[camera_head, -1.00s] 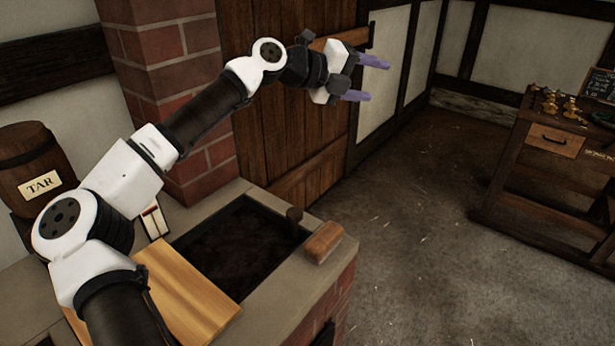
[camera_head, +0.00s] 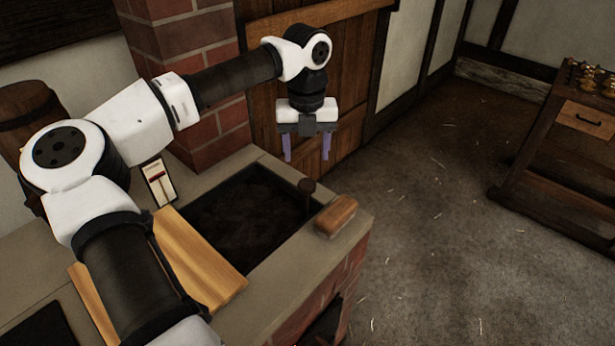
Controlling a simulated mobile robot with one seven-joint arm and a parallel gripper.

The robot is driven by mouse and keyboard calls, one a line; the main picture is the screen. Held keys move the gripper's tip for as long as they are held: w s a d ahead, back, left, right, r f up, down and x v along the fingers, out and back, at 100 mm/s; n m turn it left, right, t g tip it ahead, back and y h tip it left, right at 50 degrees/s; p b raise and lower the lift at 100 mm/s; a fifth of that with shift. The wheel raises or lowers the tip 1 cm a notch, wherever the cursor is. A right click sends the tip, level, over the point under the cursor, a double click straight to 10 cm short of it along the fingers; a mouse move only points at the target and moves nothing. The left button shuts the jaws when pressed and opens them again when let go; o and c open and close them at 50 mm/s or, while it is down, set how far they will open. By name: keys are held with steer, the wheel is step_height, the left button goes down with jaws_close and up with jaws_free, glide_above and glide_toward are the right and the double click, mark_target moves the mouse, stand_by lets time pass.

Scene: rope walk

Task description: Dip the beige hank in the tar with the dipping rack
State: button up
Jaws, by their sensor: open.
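The dark tar (camera_head: 240,217) fills a rectangular vat set into a stone-topped brick counter (camera_head: 357,213). My gripper (camera_head: 306,156) is open and empty, pointing down, above the far right part of the vat area. A short dark upright peg (camera_head: 306,192) stands at the vat's right edge, just left of a brown wooden block or handle (camera_head: 335,216) on the rim. Whether these belong to the dipping rack I cannot tell. I cannot make out the beige hank in this view.
A light wooden board (camera_head: 195,262) lies at the near left of the vat. A barrel (camera_head: 30,105) is at the far left. A wooden workbench (camera_head: 560,150) stands right, with open floor between.

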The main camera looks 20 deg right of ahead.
mark_target(307, 183)
step_height(307, 183, down, 9)
steer(key=shift+p, duration=0.8)
